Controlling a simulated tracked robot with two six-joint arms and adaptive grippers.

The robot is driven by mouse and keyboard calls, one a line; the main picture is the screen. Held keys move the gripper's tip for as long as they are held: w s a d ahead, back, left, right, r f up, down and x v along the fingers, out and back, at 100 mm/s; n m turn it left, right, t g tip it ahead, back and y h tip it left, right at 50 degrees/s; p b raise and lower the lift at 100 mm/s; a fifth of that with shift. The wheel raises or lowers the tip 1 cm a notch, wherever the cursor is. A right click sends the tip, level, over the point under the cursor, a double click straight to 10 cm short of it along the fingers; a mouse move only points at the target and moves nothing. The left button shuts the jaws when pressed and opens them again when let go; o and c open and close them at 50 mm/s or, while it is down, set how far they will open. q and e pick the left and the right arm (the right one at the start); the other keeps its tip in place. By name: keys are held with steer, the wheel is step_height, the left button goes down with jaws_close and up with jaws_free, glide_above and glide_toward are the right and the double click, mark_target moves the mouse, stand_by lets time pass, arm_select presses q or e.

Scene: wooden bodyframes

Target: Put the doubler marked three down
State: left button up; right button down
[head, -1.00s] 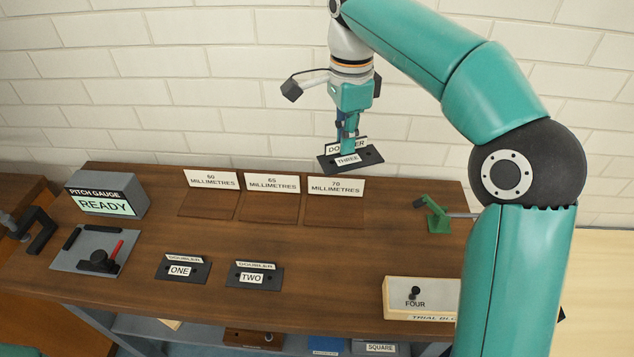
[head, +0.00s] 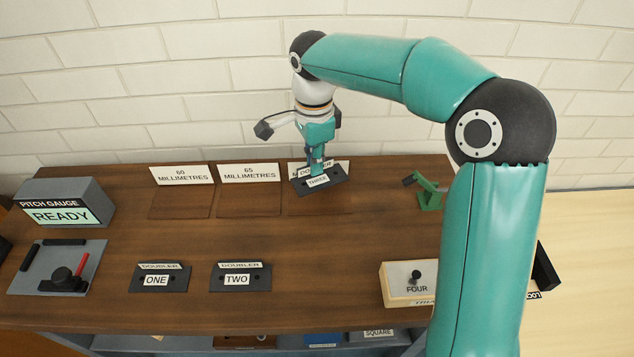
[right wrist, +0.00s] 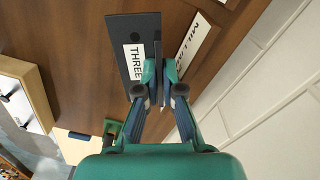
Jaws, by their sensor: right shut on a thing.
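The doubler marked three (head: 333,181) is a dark plate with a white THREE label. It is in my right gripper (head: 316,170), which is shut on it above the rightmost marked square (head: 318,203), by the 70 millimetres sign. In the right wrist view, the plate (right wrist: 140,76) lies beside the gripper fingers (right wrist: 158,72), with the sign (right wrist: 193,45) just to its right. The plate looks tilted and still above the bench in the head view; its exact gap to the wood is hard to tell. My left gripper is not in view.
Doublers ONE (head: 176,280) and TWO (head: 258,279) lie on the bench front. Squares marked 60 (head: 180,205) and 65 (head: 249,202) millimetres are empty. The pitch gauge (head: 60,203) reads READY. A green clamp (head: 429,196) and block FOUR (head: 398,273) stand at right.

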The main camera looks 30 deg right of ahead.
mark_target(315, 180)
steer(key=shift+f+b, duration=0.3)
steer(key=shift+f, duration=2.5)
steer(key=c, duration=1.7)
jaws_free()
steer(key=shift+f, duration=0.1)
steer(key=shift+c, duration=0.2)
steer(key=shift+o, duration=0.7)
steer(key=shift+r, duration=0.2)
step_height(315, 180, up, 12)
steer(key=shift+f+p, duration=0.1)
steer(key=shift+p, duration=0.95)
